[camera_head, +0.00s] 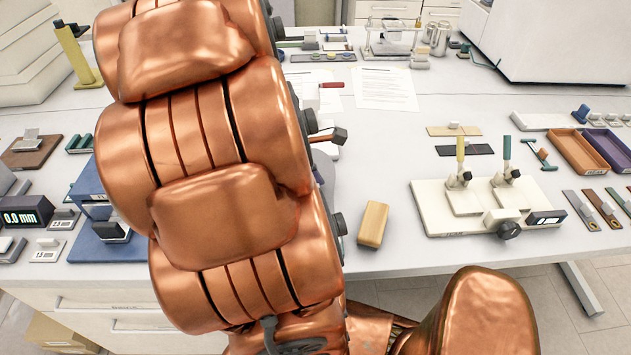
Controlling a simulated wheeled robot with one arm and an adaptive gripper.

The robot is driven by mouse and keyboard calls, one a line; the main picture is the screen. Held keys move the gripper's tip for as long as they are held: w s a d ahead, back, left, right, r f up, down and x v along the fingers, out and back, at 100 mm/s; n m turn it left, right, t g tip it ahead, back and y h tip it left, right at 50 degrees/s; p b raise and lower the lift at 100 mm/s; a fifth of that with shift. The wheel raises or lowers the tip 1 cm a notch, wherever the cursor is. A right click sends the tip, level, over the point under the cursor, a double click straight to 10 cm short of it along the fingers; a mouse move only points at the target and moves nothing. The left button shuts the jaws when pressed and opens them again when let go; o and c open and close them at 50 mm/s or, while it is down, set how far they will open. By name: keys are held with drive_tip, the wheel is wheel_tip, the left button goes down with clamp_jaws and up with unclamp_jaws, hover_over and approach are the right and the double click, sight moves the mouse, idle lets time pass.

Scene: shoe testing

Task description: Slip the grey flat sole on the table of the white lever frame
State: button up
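A white base plate (440,222) with two upright levers stands on the right half of the table; one lever has a yellow handle (460,148), the other a teal handle (506,150). It best matches the white lever frame. A dark display and a black knob sit at its front right. A flat grey strip (578,208) lies just right of it, beside a brown strip (602,208); I cannot tell for sure that the grey one is the sole. My copper arm covers the picture's centre left. My gripper does not show.
A tan block (373,224) lies near the front edge, left of the plate. Orange (577,153) and purple trays stand at the right. A blue stand (108,249) and a display reading 0.0 mm (24,216) are at the left. White table is clear around the block.

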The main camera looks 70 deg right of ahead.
sight(316, 156)
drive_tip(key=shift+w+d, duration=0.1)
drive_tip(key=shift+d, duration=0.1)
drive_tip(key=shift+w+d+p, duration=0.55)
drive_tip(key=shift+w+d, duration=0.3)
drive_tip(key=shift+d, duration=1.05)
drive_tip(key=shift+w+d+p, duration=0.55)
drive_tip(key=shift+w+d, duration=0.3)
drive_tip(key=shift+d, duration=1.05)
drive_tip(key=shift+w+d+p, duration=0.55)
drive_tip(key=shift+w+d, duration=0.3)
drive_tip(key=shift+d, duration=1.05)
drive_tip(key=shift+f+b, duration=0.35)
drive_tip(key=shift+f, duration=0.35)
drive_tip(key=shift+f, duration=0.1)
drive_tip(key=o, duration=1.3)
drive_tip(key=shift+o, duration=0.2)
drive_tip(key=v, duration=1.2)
